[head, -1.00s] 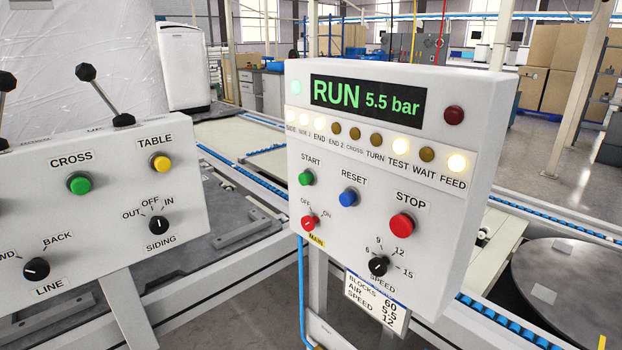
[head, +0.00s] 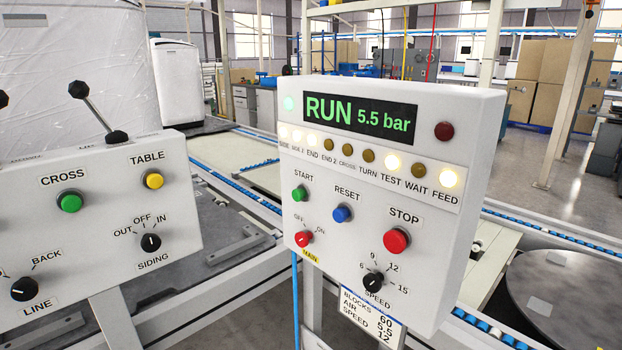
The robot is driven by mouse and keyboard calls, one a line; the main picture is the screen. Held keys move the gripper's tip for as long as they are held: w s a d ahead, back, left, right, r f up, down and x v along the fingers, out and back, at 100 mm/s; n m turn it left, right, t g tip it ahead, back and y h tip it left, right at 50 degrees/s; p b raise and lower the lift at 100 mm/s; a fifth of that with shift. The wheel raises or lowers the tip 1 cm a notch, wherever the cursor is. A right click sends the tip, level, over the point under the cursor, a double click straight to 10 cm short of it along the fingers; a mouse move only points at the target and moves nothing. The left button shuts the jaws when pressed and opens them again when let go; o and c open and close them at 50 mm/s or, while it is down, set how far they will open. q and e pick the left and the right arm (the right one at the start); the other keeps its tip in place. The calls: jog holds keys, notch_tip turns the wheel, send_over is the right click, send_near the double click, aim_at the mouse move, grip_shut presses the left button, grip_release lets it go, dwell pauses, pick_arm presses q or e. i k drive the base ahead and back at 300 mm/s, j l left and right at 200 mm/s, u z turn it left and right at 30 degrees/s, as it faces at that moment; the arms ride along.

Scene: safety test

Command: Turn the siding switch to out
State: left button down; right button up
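The siding switch (head: 151,242) is a small black rotary knob on the white control box (head: 100,210) at the left of the head view. The labels OUT, OFF and IN stand around it from left to right, with SIDING below. Its white mark points roughly upward, nearest to OFF, though it is small. Nothing touches or covers the knob. Neither of my grippers shows in the head view.
The same box carries a green CROSS button (head: 70,202), a yellow TABLE button (head: 153,180), a LINE knob (head: 25,288) and a lever (head: 97,110) on top. A second panel (head: 463,150) with a RUN display stands right, across a gap.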

aim_at(150, 242)
jog(key=u, duration=1.3)
